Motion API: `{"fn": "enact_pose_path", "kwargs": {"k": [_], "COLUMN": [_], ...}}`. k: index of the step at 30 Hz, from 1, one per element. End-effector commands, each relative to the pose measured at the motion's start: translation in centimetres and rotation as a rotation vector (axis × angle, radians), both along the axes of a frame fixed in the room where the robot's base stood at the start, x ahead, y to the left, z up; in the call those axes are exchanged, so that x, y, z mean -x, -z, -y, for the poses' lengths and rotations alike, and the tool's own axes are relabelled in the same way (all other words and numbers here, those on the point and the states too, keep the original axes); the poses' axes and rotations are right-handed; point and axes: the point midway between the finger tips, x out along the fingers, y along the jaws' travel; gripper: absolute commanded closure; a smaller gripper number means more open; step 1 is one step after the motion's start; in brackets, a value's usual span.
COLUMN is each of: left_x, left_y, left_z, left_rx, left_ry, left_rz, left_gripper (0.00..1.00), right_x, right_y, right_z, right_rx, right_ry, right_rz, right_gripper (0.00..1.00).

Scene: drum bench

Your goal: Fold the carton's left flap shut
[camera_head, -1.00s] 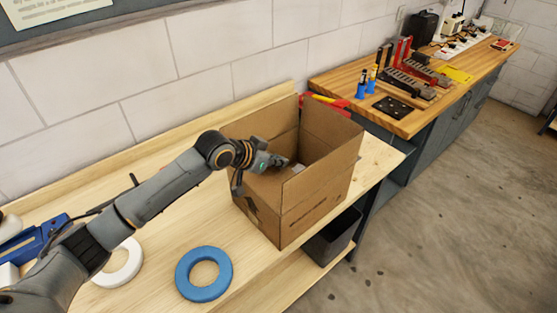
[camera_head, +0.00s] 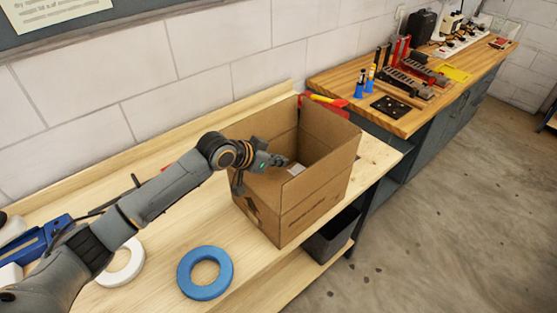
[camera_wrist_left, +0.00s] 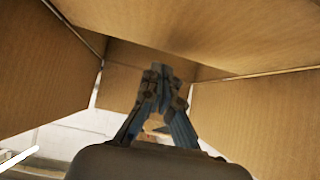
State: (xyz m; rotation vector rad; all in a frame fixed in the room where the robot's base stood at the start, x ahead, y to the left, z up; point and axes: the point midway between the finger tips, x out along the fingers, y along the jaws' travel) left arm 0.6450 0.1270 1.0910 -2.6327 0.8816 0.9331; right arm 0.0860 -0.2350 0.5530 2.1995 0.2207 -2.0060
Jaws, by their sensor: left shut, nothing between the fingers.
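The open brown carton (camera_head: 318,196) stands on the pale wooden bench. Its far and right-hand panels rise upright. A panel on its left side (camera_head: 262,185) lies sloping inward under my left gripper; I take it for the left flap. My left gripper (camera_head: 284,161) is shut and empty, reaching over the carton's left side with its fingertips above the opening. In the left wrist view the shut fingers (camera_wrist_left: 160,75) point in among cardboard panels (camera_wrist_left: 255,115); contact with the flap cannot be told. My right gripper is not in view.
A small pale item (camera_head: 296,169) shows inside the carton. A blue ring (camera_head: 205,291) and a white ring (camera_head: 122,265) lie on the bench (camera_head: 255,262) to the left. A red and yellow tool (camera_head: 326,101) is behind the carton. A dark bin (camera_head: 330,240) sits below.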

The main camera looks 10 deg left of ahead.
Motion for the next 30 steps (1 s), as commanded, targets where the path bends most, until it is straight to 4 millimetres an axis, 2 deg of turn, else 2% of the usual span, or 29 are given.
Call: {"fn": "enact_pose_path", "kwargs": {"k": [5,12,14,21,30], "left_x": [-0.1,-0.3,0.2,3.0,5.2], "left_y": [-1.4,-4.6,-4.4,-7.6,-10.6], "left_z": [0.1,0.3,-0.2,-2.3,-3.8], "left_rx": [0.001,0.0,-0.002,-0.004,-0.001], "left_ry": [-0.001,-0.005,-0.003,-0.004,-0.004], "left_rz": [0.001,0.0,0.004,0.005,0.001], "left_gripper": [1.0,1.0,1.0,1.0,1.0], "right_x": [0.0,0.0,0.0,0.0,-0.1], "right_y": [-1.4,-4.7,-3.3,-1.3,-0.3], "right_z": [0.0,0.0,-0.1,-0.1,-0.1], "right_rx": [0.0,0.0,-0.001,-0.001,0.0], "right_ry": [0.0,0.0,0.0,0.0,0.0], "right_rz": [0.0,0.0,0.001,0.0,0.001], "right_gripper": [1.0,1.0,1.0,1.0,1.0]}}
